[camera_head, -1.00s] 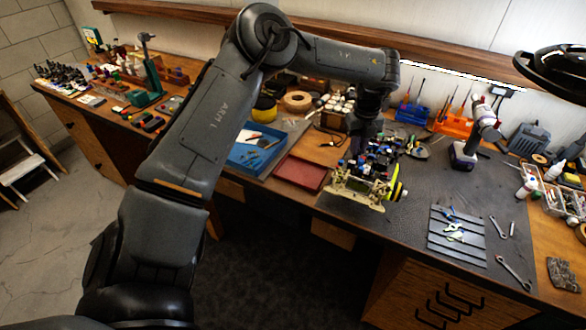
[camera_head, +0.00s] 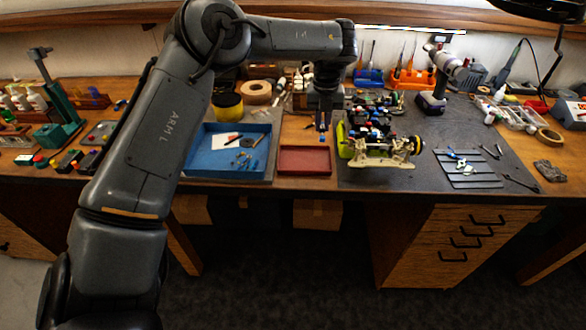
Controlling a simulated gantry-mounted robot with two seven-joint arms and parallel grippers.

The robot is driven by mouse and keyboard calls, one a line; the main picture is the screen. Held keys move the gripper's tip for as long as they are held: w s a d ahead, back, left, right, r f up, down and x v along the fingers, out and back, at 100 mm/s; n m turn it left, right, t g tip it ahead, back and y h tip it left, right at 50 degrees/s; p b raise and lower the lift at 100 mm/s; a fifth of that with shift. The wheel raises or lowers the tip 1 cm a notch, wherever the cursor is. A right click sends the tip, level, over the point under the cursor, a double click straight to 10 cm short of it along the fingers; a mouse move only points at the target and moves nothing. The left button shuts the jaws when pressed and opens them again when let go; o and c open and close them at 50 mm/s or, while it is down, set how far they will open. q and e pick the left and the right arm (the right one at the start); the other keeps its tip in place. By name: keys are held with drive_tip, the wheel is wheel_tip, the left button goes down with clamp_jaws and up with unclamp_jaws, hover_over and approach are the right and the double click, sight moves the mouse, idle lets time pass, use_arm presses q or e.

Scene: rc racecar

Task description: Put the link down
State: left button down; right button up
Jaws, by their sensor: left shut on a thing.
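My left gripper (camera_head: 324,116) points down over the bench, just behind the red tray. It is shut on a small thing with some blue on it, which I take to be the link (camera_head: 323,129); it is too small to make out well. The shallow red tray (camera_head: 305,173) lies in front of and slightly left of the gripper, and it looks empty. The partly built RC car (camera_head: 385,150) stands to the right of the gripper, on the dark mat. My right gripper is not in view.
A blue tray (camera_head: 214,173) with small parts lies left of the red tray. A grooved dark plate (camera_head: 474,180) with small parts and several wrenches lie right of the car. A drill (camera_head: 432,102), screwdriver racks and tape rolls (camera_head: 257,92) stand behind.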

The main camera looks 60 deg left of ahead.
sight(321, 161)
use_arm(q)
drive_tip(key=shift+s+f+b, duration=0.15)
drive_tip(key=shift+f+b, duration=0.15)
drive_tip(key=shift+f, duration=0.4)
drive_tip(key=f, duration=0.3)
drive_tip(key=f+b, duration=0.1)
drive_tip(key=f, duration=0.1)
drive_tip(key=shift+w+d+f, duration=0.15)
drive_tip(key=shift+w+f, duration=0.05)
drive_tip(key=shift+w, duration=0.15)
drive_tip(key=shift+f, duration=2.2)
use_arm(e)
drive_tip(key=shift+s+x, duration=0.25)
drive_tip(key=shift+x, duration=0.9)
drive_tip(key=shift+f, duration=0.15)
